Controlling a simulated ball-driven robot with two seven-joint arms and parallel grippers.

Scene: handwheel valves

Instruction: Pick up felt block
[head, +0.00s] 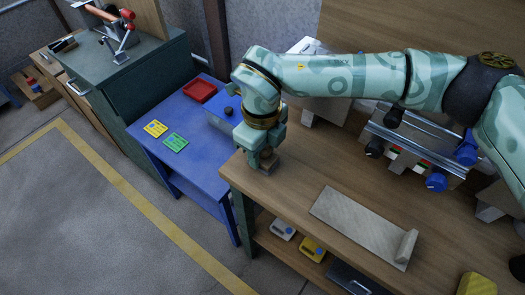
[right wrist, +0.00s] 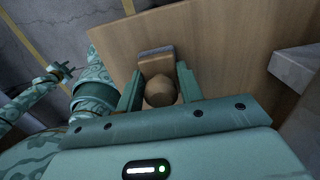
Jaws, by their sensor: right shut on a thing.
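The felt block (head: 268,165) is at the front left corner of the wooden workbench, directly under my right gripper (head: 262,153). Whether the block touches the bench is hard to tell. My left arm shows at the left of the right wrist view; its small dark end (right wrist: 58,72) is too unclear to read.
A grey plate (head: 360,222) with a raised end lies on the bench right of the block. A blue table (head: 190,182) with yellow and green cards and a red tray (head: 200,91) stands to the left. Valves with blue knobs (head: 437,180) sit at right.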

